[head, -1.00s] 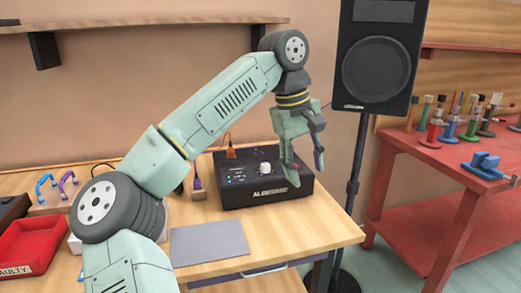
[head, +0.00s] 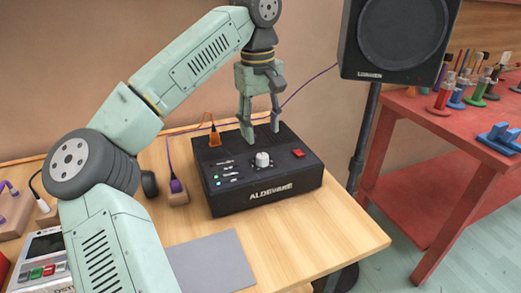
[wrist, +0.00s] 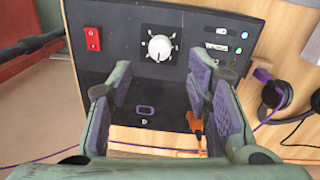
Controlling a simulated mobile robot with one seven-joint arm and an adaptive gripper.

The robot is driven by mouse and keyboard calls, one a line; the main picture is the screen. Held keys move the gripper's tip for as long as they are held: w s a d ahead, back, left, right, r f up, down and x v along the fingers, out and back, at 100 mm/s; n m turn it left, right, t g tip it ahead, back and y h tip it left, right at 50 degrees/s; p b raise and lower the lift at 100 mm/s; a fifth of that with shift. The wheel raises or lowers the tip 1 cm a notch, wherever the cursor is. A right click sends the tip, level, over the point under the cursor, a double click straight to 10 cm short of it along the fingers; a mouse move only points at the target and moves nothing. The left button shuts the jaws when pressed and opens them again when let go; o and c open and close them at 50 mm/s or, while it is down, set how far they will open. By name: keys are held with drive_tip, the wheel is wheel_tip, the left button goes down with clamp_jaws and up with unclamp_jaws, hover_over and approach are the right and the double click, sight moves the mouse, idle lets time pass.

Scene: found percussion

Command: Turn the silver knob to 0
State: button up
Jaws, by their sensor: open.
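The silver knob (head: 262,159) stands on top of a black box (head: 240,205) lettered on its front, on the wooden table. In the wrist view the knob (wrist: 158,47) shows as a pale ribbed disc inside a ring of marks. The marks are too small to read. My gripper (head: 260,135) points down over the back part of the box, behind the knob. Its fingers are open and empty. In the wrist view the fingers (wrist: 165,85) are apart, with the knob beyond them, not touching.
A red switch (head: 298,153) sits right of the knob, and small sliders with lit dots (head: 217,180) sit left. An orange plug (head: 214,138) is at the box's back edge. A purple plug (head: 176,190) stands left. A speaker (head: 400,38) on a stand is behind right. A grey mat (head: 212,263) lies in front.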

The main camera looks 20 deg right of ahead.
sight(262, 156)
wheel_tip(262, 156, down, 8)
drive_tip(key=shift+w+d+r, duration=0.1)
drive_tip(key=shift+d+r, duration=0.05)
drive_tip(key=shift+c, duration=0.2)
clamp_jaws()
idle(0.5)
